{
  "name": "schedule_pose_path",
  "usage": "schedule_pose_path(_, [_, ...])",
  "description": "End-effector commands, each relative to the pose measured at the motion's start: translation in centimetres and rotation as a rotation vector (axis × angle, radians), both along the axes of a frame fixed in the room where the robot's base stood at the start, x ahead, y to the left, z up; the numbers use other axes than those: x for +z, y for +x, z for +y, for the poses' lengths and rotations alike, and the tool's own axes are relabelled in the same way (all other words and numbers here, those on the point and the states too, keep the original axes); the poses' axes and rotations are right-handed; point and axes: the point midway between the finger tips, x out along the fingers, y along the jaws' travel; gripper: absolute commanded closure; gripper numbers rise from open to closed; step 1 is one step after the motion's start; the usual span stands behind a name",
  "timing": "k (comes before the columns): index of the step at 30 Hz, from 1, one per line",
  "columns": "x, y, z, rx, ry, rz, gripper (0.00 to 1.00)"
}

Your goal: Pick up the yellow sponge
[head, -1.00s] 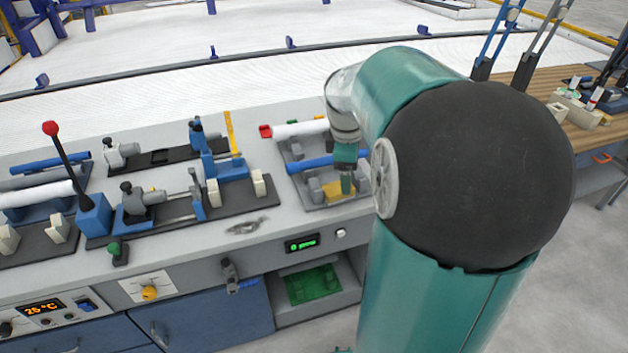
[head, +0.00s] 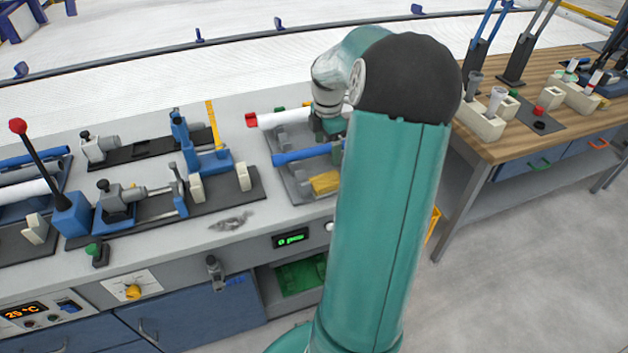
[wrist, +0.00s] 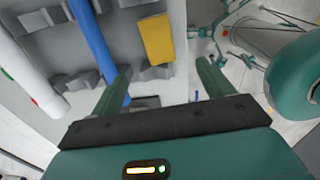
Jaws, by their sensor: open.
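The yellow sponge (head: 325,182) lies in the grey tray at the right end of the bench, just in front of the blue pipe. It also shows as a yellow block in the wrist view (wrist: 157,39), beyond and between the fingertips and apart from them. My gripper (wrist: 163,78) is open and empty, its two green fingers spread wide. One finger overlaps the blue pipe (wrist: 92,40) in that view. In the head view my gripper (head: 327,132) is above the back of the tray, behind the sponge, and partly hidden by my arm.
The grey tray (head: 293,180) also holds the blue pipe (head: 302,154) and a white pipe (head: 285,117) with a red end. Clamp fixtures (head: 205,158) stand to the left. A wooden table (head: 520,125) with small blocks is at the right.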

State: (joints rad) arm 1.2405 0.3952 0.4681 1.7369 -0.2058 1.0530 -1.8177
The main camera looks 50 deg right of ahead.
Motion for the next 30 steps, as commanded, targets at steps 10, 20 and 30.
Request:
schedule_pose_path(10, [-3.9, -1.2, -0.6, -0.004, 0.011, 0.002, 0.2])
schedule_pose_path(20, [-8.8, -1.0, -0.7, -0.003, 0.007, 0.001, 0.2])
schedule_pose_path(30, [-12.6, -0.7, -0.6, 0.0, 0.009, 0.002, 0.2])
